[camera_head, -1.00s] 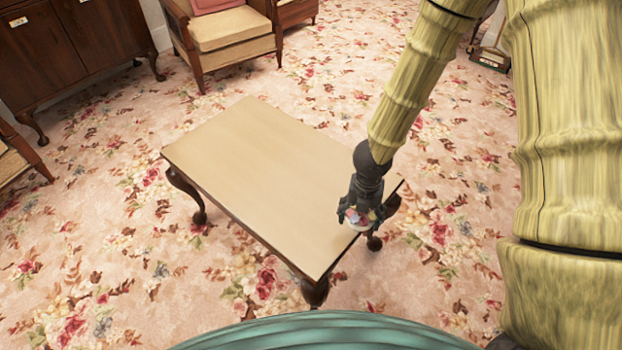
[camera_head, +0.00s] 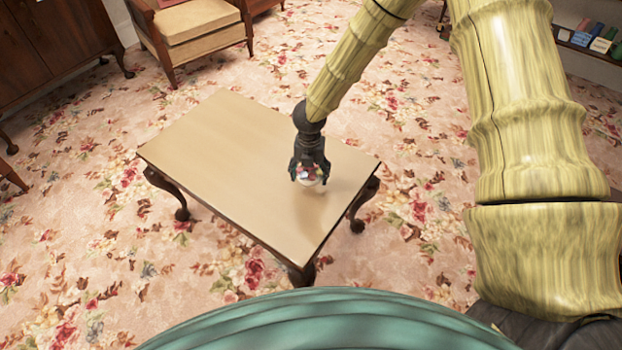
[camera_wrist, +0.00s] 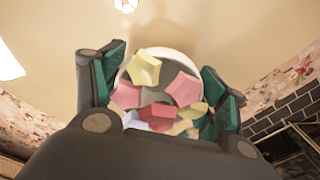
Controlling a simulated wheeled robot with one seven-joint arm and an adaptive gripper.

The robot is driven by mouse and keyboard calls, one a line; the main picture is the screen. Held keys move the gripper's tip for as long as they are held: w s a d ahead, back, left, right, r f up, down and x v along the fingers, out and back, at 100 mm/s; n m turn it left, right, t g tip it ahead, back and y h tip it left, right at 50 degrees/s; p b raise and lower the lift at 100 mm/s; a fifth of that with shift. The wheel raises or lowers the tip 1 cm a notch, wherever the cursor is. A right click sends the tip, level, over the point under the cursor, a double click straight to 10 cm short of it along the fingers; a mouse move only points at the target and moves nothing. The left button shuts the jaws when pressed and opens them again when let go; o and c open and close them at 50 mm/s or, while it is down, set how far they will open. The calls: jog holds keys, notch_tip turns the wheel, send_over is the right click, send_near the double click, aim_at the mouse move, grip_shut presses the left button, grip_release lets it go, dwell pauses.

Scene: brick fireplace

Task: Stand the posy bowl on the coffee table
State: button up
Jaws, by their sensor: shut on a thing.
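The posy bowl (camera_head: 311,183) is small and pale, with coloured flowers on top. My gripper (camera_head: 308,172) is shut on it, over the right part of the coffee table (camera_head: 220,150). In the wrist view the bowl (camera_wrist: 183,62) shows a white rim and pink, yellow and red star-shaped flowers between my two green-padded fingers (camera_wrist: 165,95). The bowl looks roughly upright. A faint shadow lies near it on the tabletop, and I cannot tell whether its base touches the table.
The tabletop is otherwise bare, with free room to the left. An armchair (camera_head: 190,35) and a dark wooden cabinet (camera_head: 55,45) stand at the back left. Shelved books (camera_head: 590,38) show at the far right. Flowered carpet surrounds the table.

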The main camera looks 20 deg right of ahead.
jog(key=shift+f, duration=1.45)
jog(key=shift+f, duration=0.15)
jog(key=o, duration=1.1)
jog(key=shift+o, duration=0.2)
notch_tip(320, 180, up, 12)
jog(key=shift+r+p, duration=0.15)
jog(key=shift+p, duration=0.45)
